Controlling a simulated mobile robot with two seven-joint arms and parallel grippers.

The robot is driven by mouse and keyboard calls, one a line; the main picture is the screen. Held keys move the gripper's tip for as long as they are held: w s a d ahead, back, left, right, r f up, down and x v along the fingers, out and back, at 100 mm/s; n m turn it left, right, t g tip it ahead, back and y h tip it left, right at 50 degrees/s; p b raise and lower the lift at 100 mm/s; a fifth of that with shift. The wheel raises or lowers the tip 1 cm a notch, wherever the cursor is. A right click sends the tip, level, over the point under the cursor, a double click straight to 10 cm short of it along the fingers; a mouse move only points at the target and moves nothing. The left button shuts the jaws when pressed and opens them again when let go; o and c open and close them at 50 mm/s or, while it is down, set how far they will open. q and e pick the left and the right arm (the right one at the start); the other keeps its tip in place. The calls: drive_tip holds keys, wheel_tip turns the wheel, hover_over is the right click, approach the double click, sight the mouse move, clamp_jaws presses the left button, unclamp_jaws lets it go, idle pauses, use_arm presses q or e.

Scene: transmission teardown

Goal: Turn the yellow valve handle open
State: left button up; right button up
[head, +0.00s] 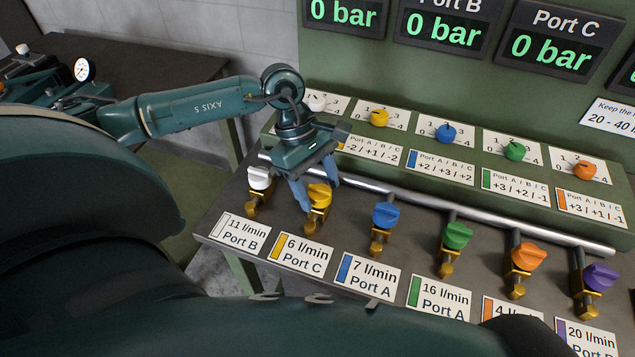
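The yellow valve handle (320,195) sits on a brass valve body in the row of valves, second from the left, behind the label "6 l/min Port C". My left gripper (319,193) points down at it from above, its two blue fingers apart. One finger is to the left of the handle and the other is at its far right side. I cannot tell whether the fingers touch it. My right gripper is not in view.
A white valve handle (260,177) is close on the left and a blue valve handle (386,214) on the right. Green, orange and purple handles follow. A metal pipe (470,209) runs behind them. The Port B display (445,29) and Port C display (552,46) read 0 bar.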

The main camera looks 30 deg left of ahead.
use_arm(q)
drive_tip(key=c, duration=0.8)
drive_tip(key=shift+c, duration=0.2)
